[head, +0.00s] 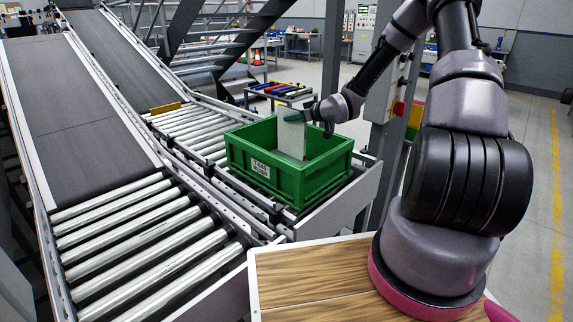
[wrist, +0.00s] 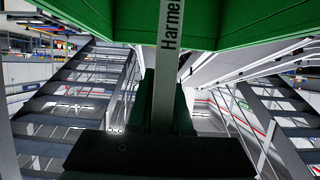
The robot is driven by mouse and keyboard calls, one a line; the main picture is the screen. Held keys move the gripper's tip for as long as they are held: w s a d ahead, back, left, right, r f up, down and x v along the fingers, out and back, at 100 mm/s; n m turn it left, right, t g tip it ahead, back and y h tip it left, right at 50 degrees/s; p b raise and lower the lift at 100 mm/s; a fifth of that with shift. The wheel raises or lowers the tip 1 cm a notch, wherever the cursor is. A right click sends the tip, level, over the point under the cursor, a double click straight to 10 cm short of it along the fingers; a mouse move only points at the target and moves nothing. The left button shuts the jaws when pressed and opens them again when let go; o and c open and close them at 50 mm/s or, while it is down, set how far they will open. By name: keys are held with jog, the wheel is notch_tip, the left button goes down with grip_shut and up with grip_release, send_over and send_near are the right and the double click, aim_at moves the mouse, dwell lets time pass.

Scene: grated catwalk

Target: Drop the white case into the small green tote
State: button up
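The white case (head: 291,139) is a thin, pale, upright slab. My gripper (head: 297,114) is shut on its upper part and holds it over the open green tote (head: 267,185). The case's lower end reaches below the tote's rim line; I cannot tell whether it touches the floor of the tote. In the wrist view, the case (wrist: 169,50) shows edge-on with dark lettering, between the dark fingers of my gripper (wrist: 162,105). The green tote (wrist: 250,25) fills the top of that view. The tote has a white label on its front.
The tote stands at the end of a roller conveyor (head: 190,128). A second roller conveyor (head: 150,245) lies to the left. A grey post (head: 385,150) stands to the right of the tote. A rack with coloured items (head: 280,90) is behind. A wood-topped surface (head: 315,280) is in front.

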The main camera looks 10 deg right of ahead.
jog(key=o, duration=0.5)
jog(key=v, duration=1.1)
jog(key=shift+f, duration=0.1)
